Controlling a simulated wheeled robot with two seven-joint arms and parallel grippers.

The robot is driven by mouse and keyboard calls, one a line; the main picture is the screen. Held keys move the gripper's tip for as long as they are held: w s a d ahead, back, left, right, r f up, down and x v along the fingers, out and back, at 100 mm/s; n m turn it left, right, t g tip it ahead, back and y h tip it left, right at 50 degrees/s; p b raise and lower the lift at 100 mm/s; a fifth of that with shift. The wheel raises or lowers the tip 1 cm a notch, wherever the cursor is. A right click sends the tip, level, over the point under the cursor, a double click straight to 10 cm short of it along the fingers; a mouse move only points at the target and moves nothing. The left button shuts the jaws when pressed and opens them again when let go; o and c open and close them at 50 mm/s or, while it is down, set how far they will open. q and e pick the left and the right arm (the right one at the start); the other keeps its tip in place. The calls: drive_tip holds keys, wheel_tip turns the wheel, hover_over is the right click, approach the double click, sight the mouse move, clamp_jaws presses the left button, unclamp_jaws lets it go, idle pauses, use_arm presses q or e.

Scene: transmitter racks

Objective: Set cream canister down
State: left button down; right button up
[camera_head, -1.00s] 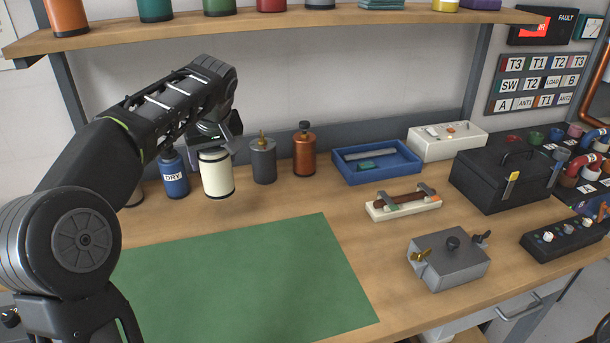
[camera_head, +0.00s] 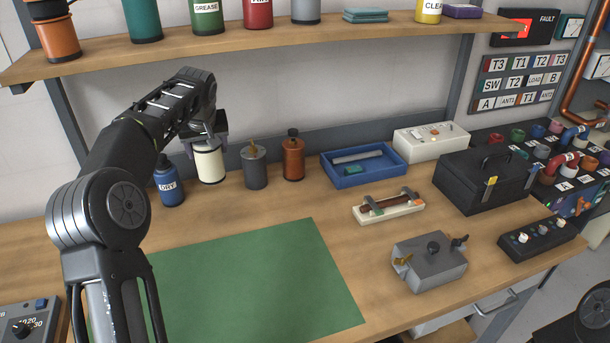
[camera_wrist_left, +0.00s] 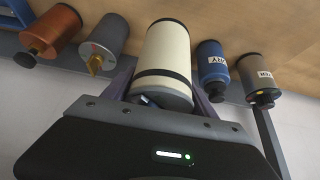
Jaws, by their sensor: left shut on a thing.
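The cream canister (camera_head: 209,166) has a dark band and dark rim. It is upright in the back row of the bench, between the blue DRY bottle (camera_head: 169,184) and a grey canister (camera_head: 254,167). My left gripper (camera_head: 208,143) is shut on its upper end from above. In the left wrist view the cream canister (camera_wrist_left: 165,55) sits between the gripper's fingers (camera_wrist_left: 160,95). Its base is at or very close to the bench top; I cannot tell whether it touches. My right gripper is in neither view.
A copper-coloured canister (camera_head: 293,158) and a blue tray (camera_head: 333,179) stand to the right. The wall shelf (camera_head: 300,34) runs above the bench. A green mat (camera_head: 250,285) lies bare in front. A grey labelled container (camera_wrist_left: 261,82) shows beside the DRY bottle in the wrist view.

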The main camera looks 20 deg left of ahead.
sight(212, 177)
use_arm(q)
wheel_tip(212, 177, down, 6)
drive_tip(key=shift+f+p, duration=0.1)
drive_tip(key=shift+p, duration=0.2)
wheel_tip(212, 177, down, 3)
drive_tip(key=shift+p, duration=0.35)
drive_tip(key=shift+f, duration=0.3)
